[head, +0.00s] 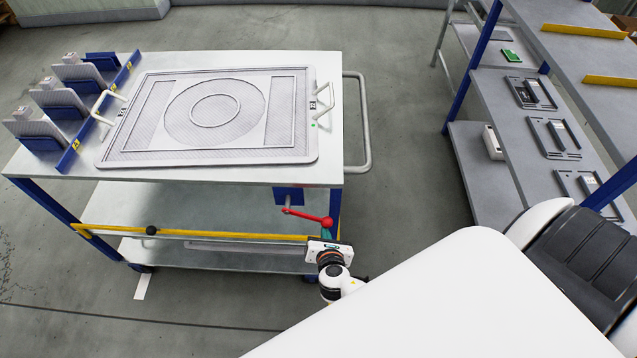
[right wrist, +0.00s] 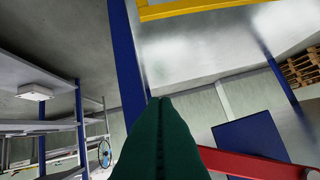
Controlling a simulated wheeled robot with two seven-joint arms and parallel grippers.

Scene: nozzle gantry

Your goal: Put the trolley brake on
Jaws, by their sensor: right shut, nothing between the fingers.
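The trolley (head: 230,188) stands at the left of the head view, with a grey top and blue legs. Its brake lever is red (head: 306,215), with a round red knob, and runs roughly level from a blue bracket (head: 288,195) under the top's right part. My right gripper (head: 327,231) has green fingers, shut and empty, close by the knob end. In the right wrist view the shut fingers (right wrist: 160,100) point up the middle, and the red lever (right wrist: 255,165) passes at the right, partly hidden by them. I cannot tell whether they touch. My left gripper is not in view.
A framed plate (head: 290,115) with handles lies on the trolley top, beside several upright plates in blue holders (head: 62,105). A yellow rail (head: 200,235) runs along the trolley's lower front. Shelving (head: 490,100) stands at the right.

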